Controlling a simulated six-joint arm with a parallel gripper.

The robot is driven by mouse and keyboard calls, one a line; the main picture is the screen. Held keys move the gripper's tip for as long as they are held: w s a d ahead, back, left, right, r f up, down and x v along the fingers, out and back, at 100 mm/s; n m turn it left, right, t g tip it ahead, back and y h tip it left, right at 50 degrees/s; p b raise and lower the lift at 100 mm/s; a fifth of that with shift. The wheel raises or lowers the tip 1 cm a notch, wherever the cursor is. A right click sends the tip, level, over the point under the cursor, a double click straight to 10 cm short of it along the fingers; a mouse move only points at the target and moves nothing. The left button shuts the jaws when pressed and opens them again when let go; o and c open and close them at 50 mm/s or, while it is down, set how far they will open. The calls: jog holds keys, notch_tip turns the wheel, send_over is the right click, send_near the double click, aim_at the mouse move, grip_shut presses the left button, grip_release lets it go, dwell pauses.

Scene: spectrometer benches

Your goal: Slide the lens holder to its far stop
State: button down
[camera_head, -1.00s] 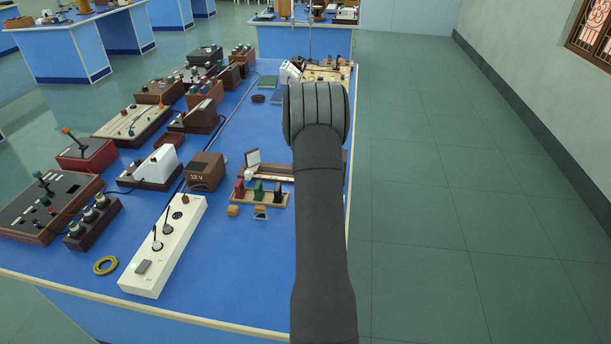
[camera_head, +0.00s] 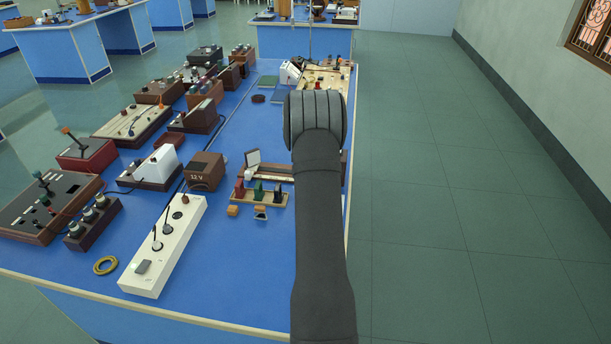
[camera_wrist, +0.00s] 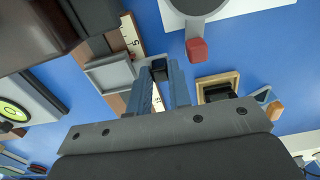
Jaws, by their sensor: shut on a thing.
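My gripper (camera_wrist: 160,80) shows in the wrist view as two blue fingers, shut on a small dark piece (camera_wrist: 159,68). It appears to be the grip of the lens holder; the rest of the holder is not clear. A grey square frame (camera_wrist: 108,72) is just left of the fingers, over a brown wooden bench with a white number scale (camera_wrist: 131,36). In the head view my arm covers the fingers and the held piece. The wooden bench (camera_head: 275,176) shows left of my arm, with an upright pale plate (camera_head: 252,157) near its left end.
A wooden rack with red, green and dark pieces (camera_head: 259,198) stands in front of the bench. A brown 12 V box (camera_head: 206,171) and a white power strip (camera_head: 165,245) are to the left. The blue table's right edge runs close beside my arm.

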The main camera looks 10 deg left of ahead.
jog(key=shift+a, duration=2.15)
jog(key=c, duration=1.6)
grip_release()
jog(key=shift+a, duration=0.1)
jog(key=shift+r, duration=0.25)
notch_tip(320, 180, up, 17)
